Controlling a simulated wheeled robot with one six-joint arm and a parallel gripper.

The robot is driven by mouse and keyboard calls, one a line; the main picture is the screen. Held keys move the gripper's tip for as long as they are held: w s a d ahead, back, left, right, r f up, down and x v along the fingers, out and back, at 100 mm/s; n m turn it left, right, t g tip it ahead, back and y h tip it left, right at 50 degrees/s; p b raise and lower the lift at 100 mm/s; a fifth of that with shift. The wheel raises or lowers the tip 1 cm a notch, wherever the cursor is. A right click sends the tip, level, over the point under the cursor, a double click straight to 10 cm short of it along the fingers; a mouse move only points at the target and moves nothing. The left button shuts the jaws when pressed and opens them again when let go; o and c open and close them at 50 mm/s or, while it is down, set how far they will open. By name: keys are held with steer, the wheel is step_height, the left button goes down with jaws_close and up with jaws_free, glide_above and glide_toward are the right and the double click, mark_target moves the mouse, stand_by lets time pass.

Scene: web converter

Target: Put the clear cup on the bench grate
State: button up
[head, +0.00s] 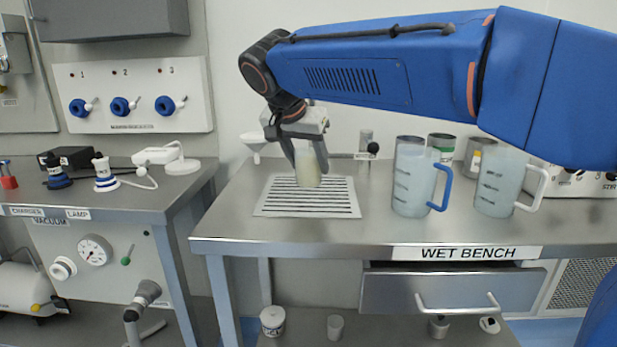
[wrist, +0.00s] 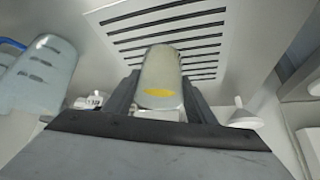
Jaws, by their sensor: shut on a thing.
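The clear cup (head: 308,168) holds a pale, cloudy content and stands upright between the fingers of my gripper (head: 306,158). My gripper is shut on it. The cup is over the slotted bench grate (head: 275,207), toward its back middle; whether its base touches the slats I cannot tell. In the wrist view the cup (wrist: 162,75) sits between the two dark fingers (wrist: 160,98), with a yellow patch on its near side. The grate (wrist: 112,22) with its dark slots lies behind it.
Two large graduated jugs stand right of the grate, one with a blue handle (head: 410,180) and one with a white handle (head: 500,182). Several cans stand behind them. A white funnel-like piece (head: 254,143) is left of my gripper. The front bench top is clear.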

mark_target(308, 177)
steer(key=shift+f, duration=1.95)
steer(key=o, duration=1.3)
steer(key=shift+f, duration=0.1)
steer(key=v, duration=1.2)
